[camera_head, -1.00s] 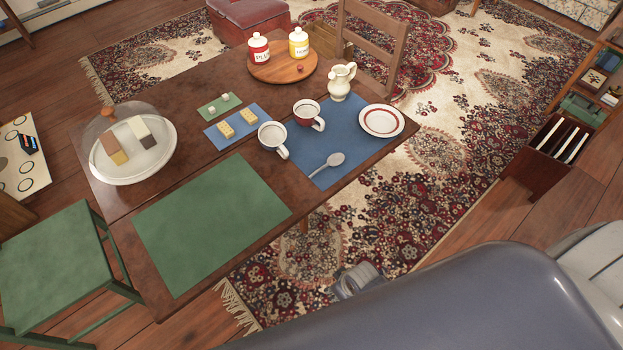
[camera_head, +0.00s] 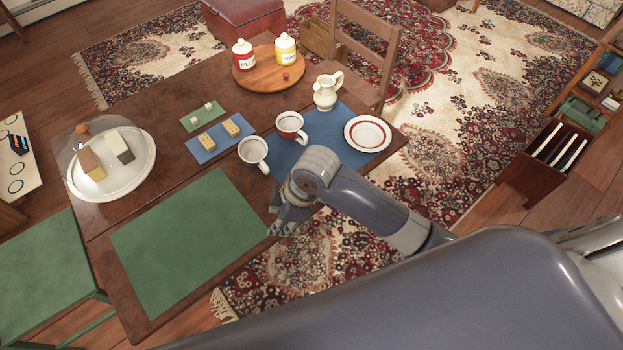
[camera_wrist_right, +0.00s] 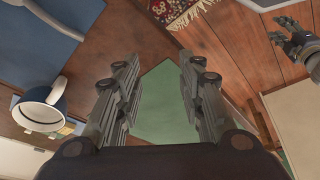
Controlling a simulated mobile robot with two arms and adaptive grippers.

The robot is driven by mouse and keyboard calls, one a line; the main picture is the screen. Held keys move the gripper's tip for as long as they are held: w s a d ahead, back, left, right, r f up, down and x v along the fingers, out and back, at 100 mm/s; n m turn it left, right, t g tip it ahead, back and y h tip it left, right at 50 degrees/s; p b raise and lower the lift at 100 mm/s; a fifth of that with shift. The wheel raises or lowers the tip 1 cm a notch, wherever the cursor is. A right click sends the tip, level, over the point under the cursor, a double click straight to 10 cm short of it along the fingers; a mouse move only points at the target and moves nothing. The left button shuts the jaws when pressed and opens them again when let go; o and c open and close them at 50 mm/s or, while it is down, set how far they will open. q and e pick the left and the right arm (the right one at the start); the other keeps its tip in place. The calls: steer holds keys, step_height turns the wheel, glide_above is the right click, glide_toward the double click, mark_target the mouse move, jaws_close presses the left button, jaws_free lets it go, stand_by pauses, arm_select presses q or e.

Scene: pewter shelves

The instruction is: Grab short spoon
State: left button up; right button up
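The short spoon is hidden behind my right arm in the head view. My right gripper (camera_head: 280,225) is at the table's near edge, beside the blue mat and the green mat. In the right wrist view its fingers (camera_wrist_right: 160,62) are spread with nothing between them. My left gripper (camera_wrist_right: 297,42) shows at the upper right of that view, away from the table; its finger opening is unclear.
A cup (camera_head: 253,152) and a red-and-white cup (camera_head: 290,125) stand near my right arm. A plate (camera_head: 367,134) and a jug (camera_head: 327,90) are farther right. The green mat (camera_head: 187,240) is bare.

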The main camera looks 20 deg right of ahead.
steer(key=w+d+r+n+g+h, duration=0.2)
steer(key=w+d+r+n+h, duration=0.1)
steer(key=w+d+r+n, duration=0.45)
steer(key=f, duration=0.2)
steer(key=w+f, duration=0.1)
steer(key=f, duration=0.1)
steer(key=w+f, duration=0.1)
steer(key=f, duration=0.1)
steer(key=shift+d+f, duration=0.15)
steer(key=shift+f, duration=0.1)
steer(key=shift+w+d+f+p, duration=0.1)
steer(key=shift+f+p, duration=0.25)
steer(key=shift+f, duration=0.95)
steer(key=shift+w+d+f+p, duration=0.1)
steer(key=shift+f+p, duration=0.2)
steer(key=shift+f, duration=1)
jaws_close()
